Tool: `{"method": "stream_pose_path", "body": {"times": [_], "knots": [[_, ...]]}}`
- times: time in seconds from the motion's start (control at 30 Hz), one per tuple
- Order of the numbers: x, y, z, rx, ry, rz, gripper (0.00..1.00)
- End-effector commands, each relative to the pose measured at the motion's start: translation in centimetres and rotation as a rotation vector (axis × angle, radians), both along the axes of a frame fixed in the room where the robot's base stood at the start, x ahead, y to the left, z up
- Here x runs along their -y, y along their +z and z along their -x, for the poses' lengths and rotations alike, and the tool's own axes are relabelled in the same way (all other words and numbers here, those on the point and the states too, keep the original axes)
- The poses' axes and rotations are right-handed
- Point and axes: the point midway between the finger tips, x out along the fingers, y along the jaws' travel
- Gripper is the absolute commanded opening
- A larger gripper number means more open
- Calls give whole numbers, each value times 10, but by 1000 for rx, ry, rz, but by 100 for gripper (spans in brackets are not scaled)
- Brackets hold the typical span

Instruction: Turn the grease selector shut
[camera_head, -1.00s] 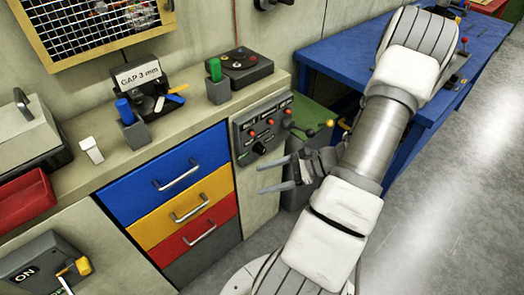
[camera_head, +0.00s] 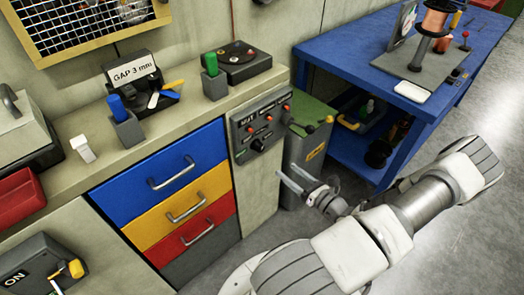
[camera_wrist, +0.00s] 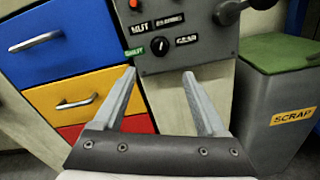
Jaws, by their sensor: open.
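The grease selector is a round black knob (camera_wrist: 159,46) with a small white mark, low on a grey panel. It shows in the head view (camera_head: 258,145) too. Small labels surround it; a green SHUT label (camera_wrist: 134,52) is at its left and a GEAR label (camera_wrist: 187,40) at its right. The mark's exact direction is too small to tell. My gripper (camera_wrist: 159,72) is open and empty, its fingertips just below the knob in the wrist view, apart from it by an unclear gap. In the head view my gripper (camera_head: 287,176) is below and right of the panel.
The grey panel (camera_head: 240,127) also carries red buttons and a lever (camera_head: 297,128) sticking out at its right. A grey scrap bin (camera_wrist: 275,120) with a green lid stands right of the counter. Blue, yellow and red drawers (camera_head: 160,168) are at the left.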

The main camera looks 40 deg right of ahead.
Motion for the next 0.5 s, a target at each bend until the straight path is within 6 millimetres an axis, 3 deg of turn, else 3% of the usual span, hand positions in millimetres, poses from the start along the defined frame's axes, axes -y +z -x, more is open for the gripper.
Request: {"method": "stream_pose_path", "body": {"times": [0.3,0.5], "knots": [[-7,-1,-72,1,4,1,74],[-9,-1,-108,0,3,1,74]]}}
